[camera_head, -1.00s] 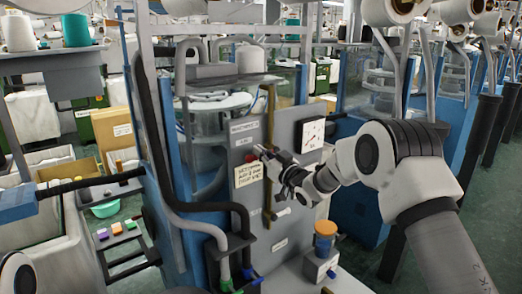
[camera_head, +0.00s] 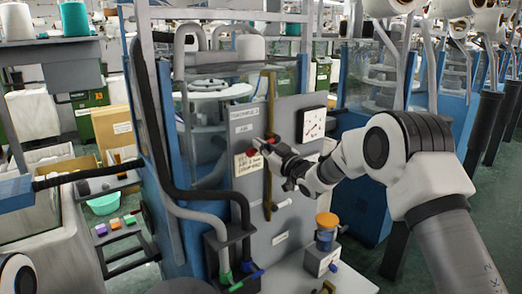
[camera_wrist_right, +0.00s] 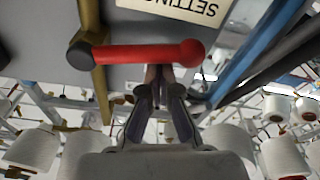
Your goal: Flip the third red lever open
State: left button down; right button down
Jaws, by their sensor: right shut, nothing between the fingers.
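A red lever (camera_wrist_right: 145,54) with a rounded end lies across the right wrist view, on a brass pipe at its dark hub. In the head view it is a small red spot (camera_head: 252,152) on the grey machine panel, mostly hidden by my gripper. My right gripper (camera_head: 262,146) is at the panel beside the lever. In the right wrist view its fingertips (camera_wrist_right: 158,74) are closed together, with nothing between them, right at the lever's edge. I cannot tell whether they touch it. Only one red lever shows clearly. My left gripper is out of view.
The panel carries a yellow label (camera_head: 248,163) and a dial (camera_head: 314,124). Grey hoses (camera_head: 195,215) and a blue frame stand to the left. More knitting machines line the right.

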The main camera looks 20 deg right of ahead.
jog(key=d+f+n+b, duration=0.1)
jog(key=f+n+b, duration=0.1)
jog(key=n+b, duration=0.1)
jog(key=d+f+n+g+b, duration=0.1)
jog(key=f+n+b, duration=0.1)
jog(key=n+b, duration=0.2)
jog(key=w+f+n+y+b, duration=0.1)
jog(key=f+n+b, duration=0.1)
jog(key=n+b, duration=0.2)
jog(key=shift+d+f+n+g, duration=0.3)
jog(key=shift+d+n, duration=0.1)
jog(key=shift+n, duration=0.1)
jog(key=n, duration=0.1)
jog(key=d+n+b, duration=0.1)
jog(key=n, duration=0.1)
jog(key=shift+w+d+f+g, duration=0.3)
jog(key=shift+w+f, duration=0.05)
jog(key=shift+f, duration=0.05)
jog(key=shift+w+d+n, duration=0.15)
jog(key=shift+d+n, duration=0.25)
jog(key=shift+n, duration=0.4)
